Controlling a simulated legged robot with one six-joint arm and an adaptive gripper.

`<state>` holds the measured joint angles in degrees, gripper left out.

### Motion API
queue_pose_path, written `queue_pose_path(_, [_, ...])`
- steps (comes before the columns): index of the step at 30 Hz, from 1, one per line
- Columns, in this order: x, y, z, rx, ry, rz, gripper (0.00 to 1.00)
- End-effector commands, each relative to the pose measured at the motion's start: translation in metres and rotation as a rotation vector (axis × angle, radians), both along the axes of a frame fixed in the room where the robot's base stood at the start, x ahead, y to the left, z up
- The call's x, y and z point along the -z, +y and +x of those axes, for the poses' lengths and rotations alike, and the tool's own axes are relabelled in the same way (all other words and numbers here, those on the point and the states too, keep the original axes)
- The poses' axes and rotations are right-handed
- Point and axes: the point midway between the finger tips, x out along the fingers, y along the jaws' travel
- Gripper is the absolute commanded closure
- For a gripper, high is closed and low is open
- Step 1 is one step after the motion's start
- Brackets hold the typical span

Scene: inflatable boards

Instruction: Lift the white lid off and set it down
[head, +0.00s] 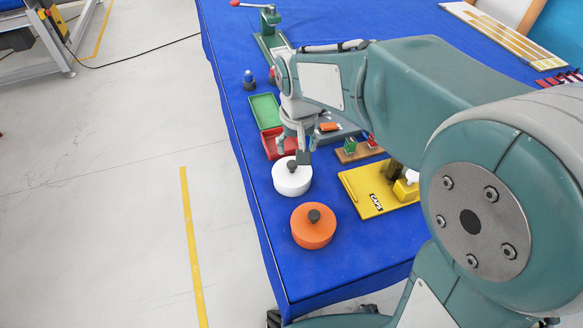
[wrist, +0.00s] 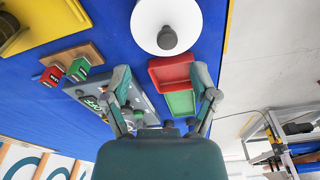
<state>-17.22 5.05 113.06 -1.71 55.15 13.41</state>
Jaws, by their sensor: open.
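The white lid (head: 291,183) with a dark round knob (head: 292,166) sits on the blue table near its left edge. It also shows at the top of the wrist view, with the white lid (wrist: 150,22) partly cut off by the frame and its knob (wrist: 167,38) in full sight. My gripper (head: 293,150) is open and empty, pictured just above the knob. In the wrist view the two fingers of my gripper (wrist: 163,80) are spread wide, and the knob lies beyond the tips, not between them. What is under the lid is hidden.
An orange round lid (head: 313,230) with a dark knob stands in front of the white one. A red tray (head: 270,142) and a green tray (head: 265,110) lie behind. A yellow board (head: 367,196) is to the right. Bare blue table (head: 350,250) shows right of the orange lid.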

Motion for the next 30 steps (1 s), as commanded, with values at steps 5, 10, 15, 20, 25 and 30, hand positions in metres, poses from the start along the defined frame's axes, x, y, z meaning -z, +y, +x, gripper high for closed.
queue_pose_path(5, [0.019,0.003,0.002,-0.002,0.002,-0.002,0.24])
queue_pose_path(10, [0.039,0.004,0.006,-0.002,0.003,-0.003,0.24])
queue_pose_path(15, [0.063,0.003,0.01,-0.002,0.003,-0.001,0.24])
queue_pose_path(20, [0.07,0.004,0.012,-0.001,-0.001,0.0,0.24])
queue_pose_path(25, [0.071,0.005,0.012,-0.001,-0.001,-0.001,0.24])
queue_pose_path(30, [0.07,0.005,0.012,-0.002,-0.001,-0.001,0.99])
